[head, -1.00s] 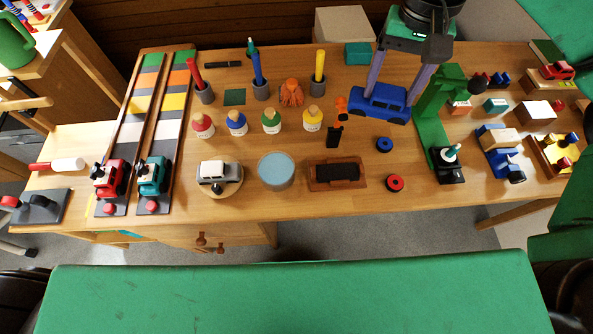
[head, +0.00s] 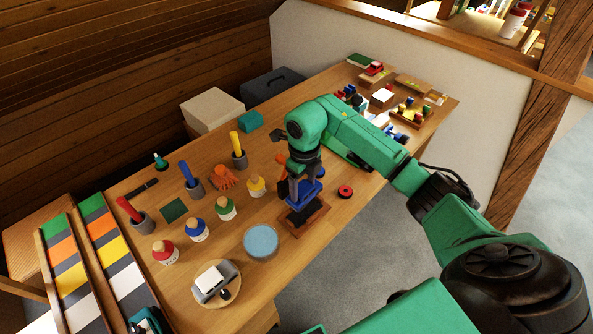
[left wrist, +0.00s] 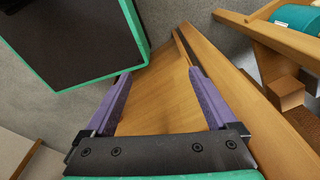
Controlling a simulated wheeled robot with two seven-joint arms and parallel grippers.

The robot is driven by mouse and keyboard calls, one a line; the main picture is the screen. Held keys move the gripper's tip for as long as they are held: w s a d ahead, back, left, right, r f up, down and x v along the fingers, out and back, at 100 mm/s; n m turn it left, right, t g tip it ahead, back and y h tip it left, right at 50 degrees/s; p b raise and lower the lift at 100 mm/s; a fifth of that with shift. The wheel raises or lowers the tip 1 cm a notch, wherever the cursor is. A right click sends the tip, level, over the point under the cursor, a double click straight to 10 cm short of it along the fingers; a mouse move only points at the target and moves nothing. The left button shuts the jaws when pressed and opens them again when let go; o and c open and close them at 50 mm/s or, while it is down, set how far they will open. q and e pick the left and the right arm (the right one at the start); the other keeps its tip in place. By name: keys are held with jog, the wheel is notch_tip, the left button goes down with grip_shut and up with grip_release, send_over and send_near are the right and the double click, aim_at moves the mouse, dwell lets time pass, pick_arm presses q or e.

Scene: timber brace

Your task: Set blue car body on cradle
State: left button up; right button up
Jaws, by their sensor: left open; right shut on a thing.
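The blue car body (head: 308,191) is held by my right gripper (head: 303,180), whose fingers are shut on it from above. The car is over or on the cradle (head: 318,222), a brown wooden base with a black pad, near the front edge of the workbench. The car and gripper partly cover the cradle. I cannot tell whether the car touches the pad. My left gripper (left wrist: 158,78) is open and empty in the left wrist view, above a bare wooden surface; it is out of the head view.
A pale blue round tin (head: 261,242) stands left of the cradle, and a red ring (head: 345,191) lies to its right. Paint bottles, including a yellow one (head: 256,187), stand behind.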

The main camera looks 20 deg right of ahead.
jog(key=shift+d+f+m, duration=0.1)
jog(key=shift+f+m, duration=0.15)
jog(key=shift+m, duration=0.15)
jog(key=shift+s+f+b, duration=0.3)
jog(key=shift+f+b, duration=0.05)
jog(key=shift+b, duration=0.1)
jog(key=shift+s+f+b, duration=0.1)
jog(key=shift+f+b, duration=0.2)
jog(key=shift+f, duration=0.05)
notch_tip(320, 180, down, 3)
jog(key=shift+r+b, duration=0.15)
jog(key=shift+b, duration=0.8)
pick_arm(q)
jog(key=shift+s+a+f+b, duration=0.15)
jog(key=shift+f+b, duration=0.15)
jog(key=shift+f, duration=0.55)
jog(key=shift+s+a+f+b, duration=0.15)
jog(key=shift+f+b, duration=0.15)
jog(key=shift+f, duration=0.55)
jog(key=shift+s+a+f+b, duration=0.15)
jog(key=shift+f+b, duration=0.15)
jog(key=shift+f, duration=0.55)
pick_arm(e)
jog(key=shift+f, duration=1.2)
pick_arm(q)
jog(key=shift+d, duration=0.1)
pick_arm(e)
jog(key=o, duration=1.4)
